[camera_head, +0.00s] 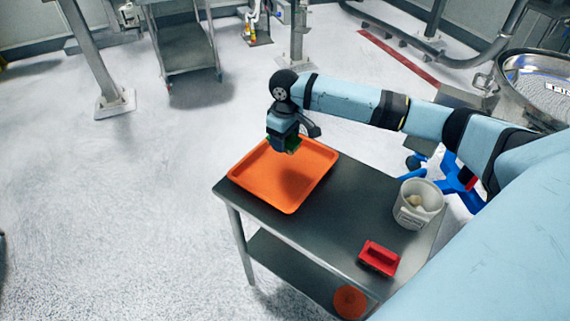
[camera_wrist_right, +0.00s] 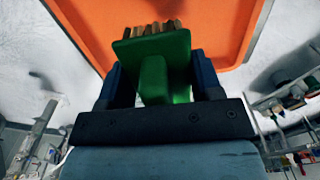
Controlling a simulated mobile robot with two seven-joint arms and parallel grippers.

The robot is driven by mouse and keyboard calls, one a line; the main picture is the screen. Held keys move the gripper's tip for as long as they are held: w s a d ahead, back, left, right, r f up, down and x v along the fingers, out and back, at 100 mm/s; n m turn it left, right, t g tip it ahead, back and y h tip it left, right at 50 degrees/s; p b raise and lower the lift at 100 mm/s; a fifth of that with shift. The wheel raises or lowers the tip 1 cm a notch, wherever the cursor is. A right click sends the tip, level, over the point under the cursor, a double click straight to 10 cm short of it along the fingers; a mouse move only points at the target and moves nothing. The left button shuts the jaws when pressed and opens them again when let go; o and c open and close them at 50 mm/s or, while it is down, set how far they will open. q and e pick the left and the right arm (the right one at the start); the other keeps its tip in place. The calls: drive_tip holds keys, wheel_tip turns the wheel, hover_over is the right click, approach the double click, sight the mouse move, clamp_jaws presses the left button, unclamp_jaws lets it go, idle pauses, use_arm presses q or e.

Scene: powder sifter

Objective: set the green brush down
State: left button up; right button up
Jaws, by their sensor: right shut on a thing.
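The green brush (camera_wrist_right: 155,75) is held between the fingers of my right gripper (camera_wrist_right: 158,85), with its tan bristles pointing away from the wrist. In the head view my right gripper (camera_head: 287,145) is over the far part of the orange tray (camera_head: 272,203), and only a little of the green brush (camera_head: 294,146) shows under it. The orange tray also fills the top of the right wrist view (camera_wrist_right: 222,25). I cannot tell the exact gap between brush and tray. My left gripper is not in view.
The tray lies on the left end of a dark metal table (camera_head: 335,215). An orange round object (camera_head: 350,301) is on the lower shelf. The table's middle is clear.

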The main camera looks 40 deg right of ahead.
hover_over(285, 170)
wheel_tip(285, 170, down, 6)
drive_tip(key=shift+a+f, duration=0.1)
wheel_tip(285, 170, down, 4)
drive_tip(key=shift+s+r, duration=0.1)
drive_tip(key=shift+r, duration=0.15)
drive_tip(key=shift+f, duration=0.25)
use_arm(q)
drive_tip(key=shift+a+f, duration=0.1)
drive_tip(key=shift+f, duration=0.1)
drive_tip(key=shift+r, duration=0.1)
use_arm(e)
drive_tip(key=shift+f, duration=0.1)
drive_tip(key=o, duration=0.9)
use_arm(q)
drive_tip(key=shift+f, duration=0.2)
